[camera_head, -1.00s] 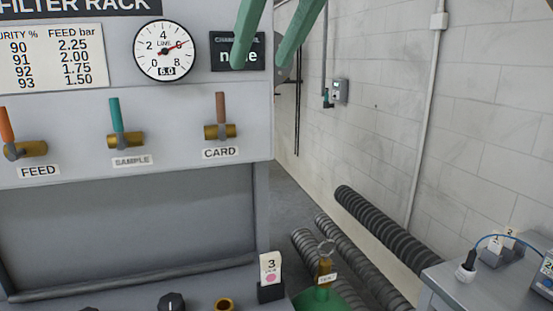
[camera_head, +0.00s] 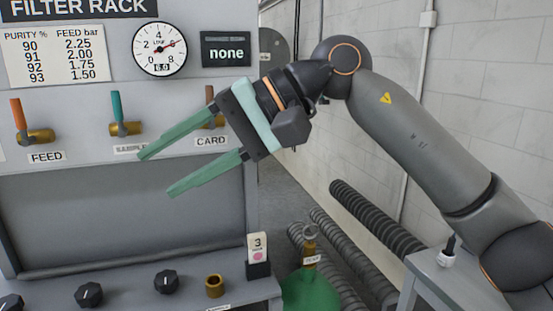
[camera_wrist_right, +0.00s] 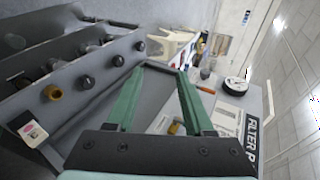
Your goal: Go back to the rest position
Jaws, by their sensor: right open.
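My right gripper (camera_head: 155,172) is in the head view, in front of the filter rack (camera_head: 110,215). Its two green fingers are apart and point left, with nothing between them. They are below and in front of the SAMPLE valve (camera_head: 120,128), and the gripper body partly hides the CARD valve (camera_head: 213,120). In the right wrist view the open gripper (camera_wrist_right: 160,68) also shows empty, with the rack's panel beyond it. My left gripper is not in view.
Ribbed hoses (camera_head: 375,215) lie along the wall. A grey table (camera_head: 440,280) is at the lower right.

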